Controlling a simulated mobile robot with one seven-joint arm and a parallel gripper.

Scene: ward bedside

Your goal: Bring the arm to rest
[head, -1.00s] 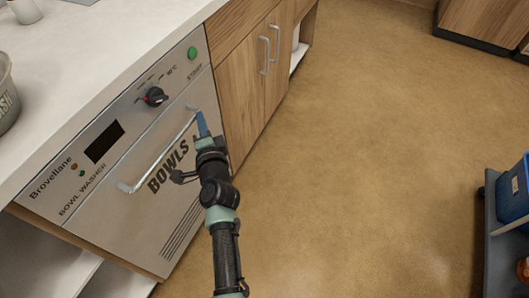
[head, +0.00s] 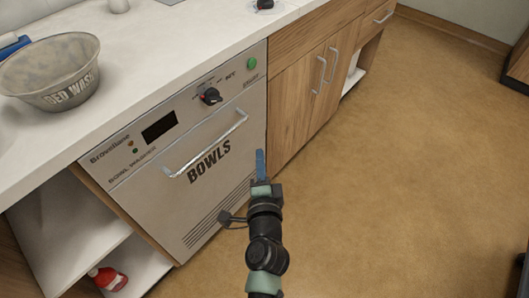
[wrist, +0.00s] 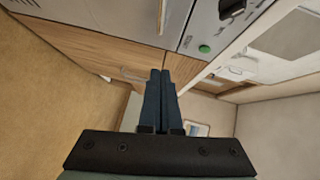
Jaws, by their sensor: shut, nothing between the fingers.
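My gripper (head: 260,165) is out in front of the bowl washer (head: 150,205), at the right end of its door in the head view. In the wrist view the two blue fingers of my gripper (wrist: 160,75) lie together with nothing between them. The bowl washer's door is shut, with its silver handle (head: 205,147) across the front. My gripper is to the right of that handle and apart from it in the picture.
A grey bowl marked BED WASH (head: 50,75) stands on the white counter (head: 135,60). Wooden cupboards (head: 305,95) with silver handles stand right of the washer. A red bottle (head: 108,278) is on the low shelf. The brown floor (head: 400,180) to the right is clear.

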